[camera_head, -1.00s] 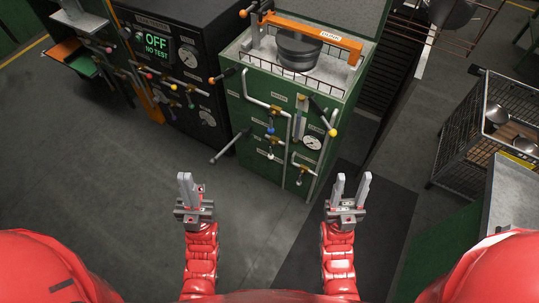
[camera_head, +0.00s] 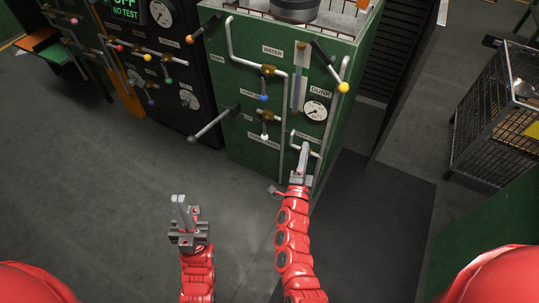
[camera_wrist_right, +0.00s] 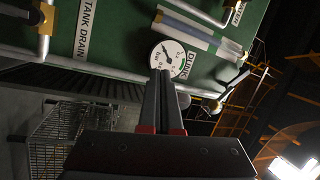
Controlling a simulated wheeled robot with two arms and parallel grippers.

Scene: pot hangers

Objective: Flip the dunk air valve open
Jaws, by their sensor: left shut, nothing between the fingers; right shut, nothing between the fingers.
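The green panel (camera_head: 245,150) carries a round gauge (camera_head: 315,111) under a DUNK label. Below it, a white pipe with a brass valve (camera_head: 315,153) is partly hidden by my right gripper; I take this for the dunk air valve, though its small label is not readable. My right gripper (camera_head: 304,147) is shut and empty in front of this pipe; contact cannot be told. In the right wrist view its fingers (camera_wrist_right: 161,85) point at the panel beside the gauge (camera_wrist_right: 167,56), with a round grey knob (camera_wrist_right: 184,100) beside them. My left gripper (camera_head: 180,203) is shut and empty, low and away from the panel.
Other valves have a yellow knob (camera_head: 343,87), a blue knob (camera_head: 264,98) and a white knob (camera_head: 264,136). A long grey lever (camera_head: 211,124) sticks out at the panel's left. A wire cart (camera_head: 495,125) stands right. The floor at left is clear.

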